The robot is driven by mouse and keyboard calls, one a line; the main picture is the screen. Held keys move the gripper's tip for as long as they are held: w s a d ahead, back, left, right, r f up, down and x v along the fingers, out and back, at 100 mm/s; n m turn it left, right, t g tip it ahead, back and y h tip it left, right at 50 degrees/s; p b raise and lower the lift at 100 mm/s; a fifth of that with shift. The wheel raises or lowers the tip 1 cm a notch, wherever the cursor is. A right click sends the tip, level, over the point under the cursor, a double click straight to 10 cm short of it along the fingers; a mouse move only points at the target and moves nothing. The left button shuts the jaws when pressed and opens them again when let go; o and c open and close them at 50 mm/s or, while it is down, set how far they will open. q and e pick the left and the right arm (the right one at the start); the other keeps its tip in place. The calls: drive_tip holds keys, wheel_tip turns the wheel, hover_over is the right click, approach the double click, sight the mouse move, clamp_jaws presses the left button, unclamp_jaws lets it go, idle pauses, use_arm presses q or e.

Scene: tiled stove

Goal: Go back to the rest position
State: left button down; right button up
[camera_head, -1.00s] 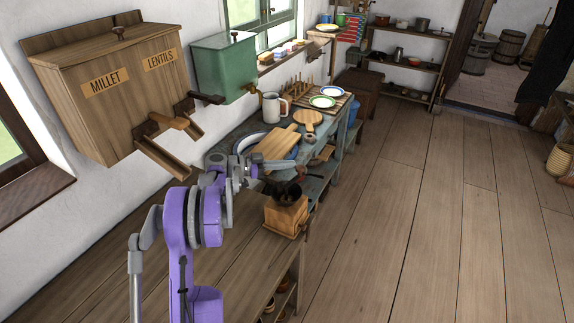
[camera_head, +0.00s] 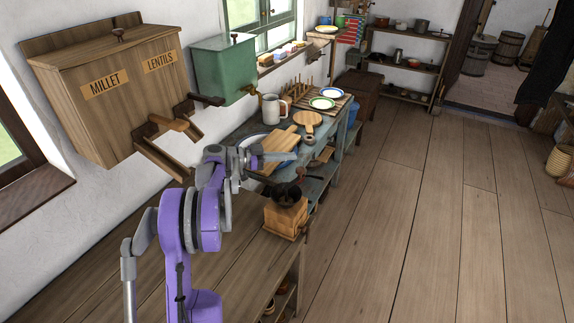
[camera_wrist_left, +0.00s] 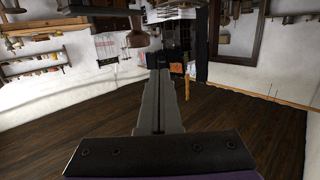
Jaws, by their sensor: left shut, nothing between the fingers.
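My left arm rises from the bottom left of the head view. Its gripper (camera_head: 285,157) points right, above the bench and in front of the wooden cutting board in the picture. In the left wrist view the gripper's fingers (camera_wrist_left: 161,100) lie together, shut and empty, with the floor and room beyond them. My right gripper is not in view.
A wooden grinder (camera_head: 286,217) stands on the near bench, just below the gripper. The cutting board (camera_head: 276,140), a mug (camera_head: 270,108) and plates (camera_head: 322,103) are on the counter behind. A millet and lentils dispenser (camera_head: 105,85) hangs on the wall.

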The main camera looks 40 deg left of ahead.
use_arm(q)
wheel_tip(320, 180, up, 6)
drive_tip(key=shift+d, duration=0.1)
